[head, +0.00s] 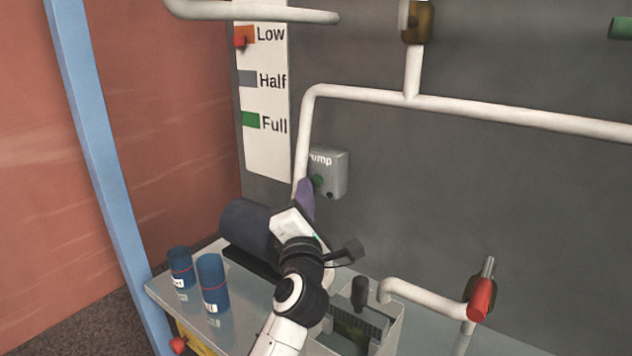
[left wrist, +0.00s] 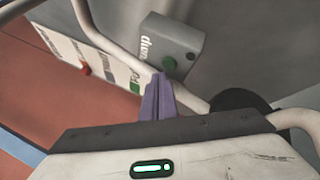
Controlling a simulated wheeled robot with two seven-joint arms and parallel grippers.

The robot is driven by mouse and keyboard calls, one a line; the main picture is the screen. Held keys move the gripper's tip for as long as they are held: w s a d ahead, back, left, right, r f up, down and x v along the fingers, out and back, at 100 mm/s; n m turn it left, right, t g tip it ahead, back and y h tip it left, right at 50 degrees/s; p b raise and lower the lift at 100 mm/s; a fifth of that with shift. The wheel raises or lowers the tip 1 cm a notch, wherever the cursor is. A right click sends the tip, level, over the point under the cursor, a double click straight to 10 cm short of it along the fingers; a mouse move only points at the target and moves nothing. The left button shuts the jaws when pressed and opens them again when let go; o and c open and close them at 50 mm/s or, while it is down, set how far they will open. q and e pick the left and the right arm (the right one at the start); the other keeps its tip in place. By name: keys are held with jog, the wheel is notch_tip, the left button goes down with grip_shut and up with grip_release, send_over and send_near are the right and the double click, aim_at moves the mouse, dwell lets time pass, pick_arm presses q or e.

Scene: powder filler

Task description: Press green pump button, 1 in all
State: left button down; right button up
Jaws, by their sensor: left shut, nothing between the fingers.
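The grey pump box (head: 330,170) is mounted on the dark wall, and its green button (head: 317,181) faces out at the lower left of the box. In the left wrist view the pump box (left wrist: 175,38) is at the top centre, with the green button (left wrist: 169,63) just beyond my fingertips. My left gripper (head: 306,188) is shut and empty, its purple fingers close beside the button. In the left wrist view the fingertips of the left gripper (left wrist: 161,78) appear close below the button; I cannot tell whether they touch it. My right gripper is not in view.
White pipes (head: 330,90) run along the wall around the pump box. A level sign (head: 266,155) hangs to its left. Blue containers (head: 212,283) stand on the table below. A red-handled valve (head: 481,299) sits at the right. A blue post (head: 95,150) rises at the left.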

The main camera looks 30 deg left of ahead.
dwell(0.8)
pick_arm(q)
jog(key=shift+w, duration=0.45)
jog(key=shift+w, duration=0.35)
dwell(0.4)
jog(key=shift+s+p, duration=0.1)
jog(key=shift+p, duration=0.25)
jog(key=shift+s+p, duration=0.5)
jog(key=shift+s, duration=0.2)
